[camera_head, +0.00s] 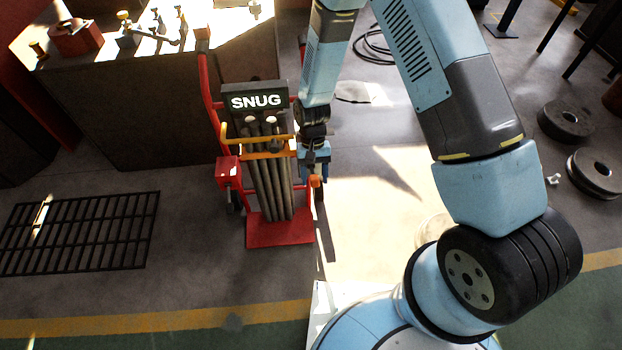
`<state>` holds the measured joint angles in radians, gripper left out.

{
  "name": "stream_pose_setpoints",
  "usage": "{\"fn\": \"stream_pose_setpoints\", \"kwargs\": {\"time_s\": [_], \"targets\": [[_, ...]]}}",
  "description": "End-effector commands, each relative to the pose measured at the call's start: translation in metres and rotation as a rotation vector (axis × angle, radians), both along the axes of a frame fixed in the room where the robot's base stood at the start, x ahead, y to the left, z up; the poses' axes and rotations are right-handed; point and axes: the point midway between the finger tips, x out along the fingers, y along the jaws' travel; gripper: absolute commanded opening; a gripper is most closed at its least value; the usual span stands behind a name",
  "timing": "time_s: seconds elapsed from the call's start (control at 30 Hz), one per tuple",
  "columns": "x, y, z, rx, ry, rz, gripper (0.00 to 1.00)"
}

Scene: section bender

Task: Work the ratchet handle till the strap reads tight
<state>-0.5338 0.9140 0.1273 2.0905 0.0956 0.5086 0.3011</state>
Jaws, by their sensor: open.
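A red hand truck (280,232) stands upright left of centre with a bundle of grey tubes (268,185) on it. An orange-yellow strap (268,154) crosses the tubes. A dark sign (255,101) above them reads "SNUG". A small orange part (316,181), which looks like the ratchet handle's end, shows at the truck's right side. My gripper (318,174) is open at that orange part, pointing down. My wrist hides much of the ratchet, and I cannot tell whether the fingers touch the handle.
A workbench (165,110) with a red vise (76,37) stands behind and left. A floor grate (80,232) lies at left. Heavy discs (565,120) and a coiled cable (375,45) lie on the floor. The floor right of the truck is fairly clear.

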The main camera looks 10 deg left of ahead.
Motion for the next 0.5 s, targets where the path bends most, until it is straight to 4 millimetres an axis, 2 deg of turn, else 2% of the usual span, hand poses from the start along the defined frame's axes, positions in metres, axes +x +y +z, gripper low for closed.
{"fn": "stream_pose_setpoints", "kwargs": {"time_s": [0.2, 0.5], "targets": [[-0.0057, -0.0012, -0.0133, 0.000, 0.000, 0.001, 0.55], [-0.0059, -0.0011, -0.0143, 0.001, -0.001, 0.001, 0.55]]}}
